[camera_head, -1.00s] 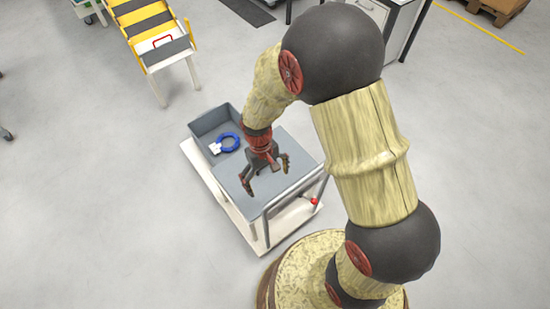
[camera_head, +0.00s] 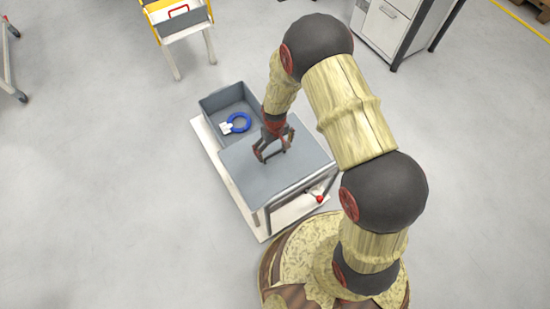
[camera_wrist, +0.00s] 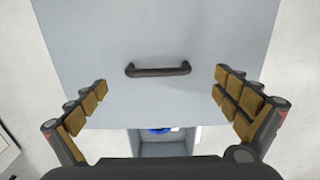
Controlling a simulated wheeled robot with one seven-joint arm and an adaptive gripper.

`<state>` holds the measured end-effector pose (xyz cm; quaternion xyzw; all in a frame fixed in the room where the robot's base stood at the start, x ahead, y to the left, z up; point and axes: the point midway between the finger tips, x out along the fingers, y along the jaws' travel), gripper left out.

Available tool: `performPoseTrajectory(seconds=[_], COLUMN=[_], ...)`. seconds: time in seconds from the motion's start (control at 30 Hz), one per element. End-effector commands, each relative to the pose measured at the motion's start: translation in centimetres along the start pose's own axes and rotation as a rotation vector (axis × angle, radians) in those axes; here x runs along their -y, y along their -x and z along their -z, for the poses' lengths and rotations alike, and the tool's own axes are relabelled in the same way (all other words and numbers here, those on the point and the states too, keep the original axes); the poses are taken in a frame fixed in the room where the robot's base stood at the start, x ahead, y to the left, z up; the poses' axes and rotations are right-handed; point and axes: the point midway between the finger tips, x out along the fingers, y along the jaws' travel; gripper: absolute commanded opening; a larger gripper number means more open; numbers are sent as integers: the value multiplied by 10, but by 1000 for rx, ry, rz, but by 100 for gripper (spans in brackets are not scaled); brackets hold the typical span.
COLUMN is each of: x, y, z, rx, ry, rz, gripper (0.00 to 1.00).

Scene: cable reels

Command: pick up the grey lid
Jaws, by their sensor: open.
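The grey lid (camera_head: 250,183) is a flat light-grey panel lying over the near part of a grey bin on a low cart. In the wrist view the lid (camera_wrist: 90,35) fills the upper middle, with a dark bar handle (camera_wrist: 158,71) across it. My gripper (camera_head: 273,154) is over the lid, pointing down. In the wrist view my gripper (camera_wrist: 161,84) is open and empty, its fingers spread wide on either side of the handle. The handle lies between them in the picture; I cannot tell the exact height gap.
The uncovered far part of the bin (camera_head: 214,103) holds a blue ring (camera_head: 239,122) with a white tag. The white cart (camera_head: 208,139) has a rail at its near side. A yellow rack (camera_head: 184,22) and a grey cabinet (camera_head: 388,28) stand behind.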

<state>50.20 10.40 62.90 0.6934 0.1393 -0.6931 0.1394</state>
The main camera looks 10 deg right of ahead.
Motion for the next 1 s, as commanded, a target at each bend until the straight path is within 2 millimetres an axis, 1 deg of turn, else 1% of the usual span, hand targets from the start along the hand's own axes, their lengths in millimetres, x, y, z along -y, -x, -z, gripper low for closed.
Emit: performPoseTrajectory(seconds=[0.2,0.33,0.57,0.6,1.0], x=[-5,-4,-4,-4,-4], y=[-32,-46,-46,-46,-46], z=[8,7,8,8,7], rx=[2,2,0,0,1], ry=[-1,0,0,0,0], rz=[0,0,0,0,0], gripper=[100,100,100,99,76])
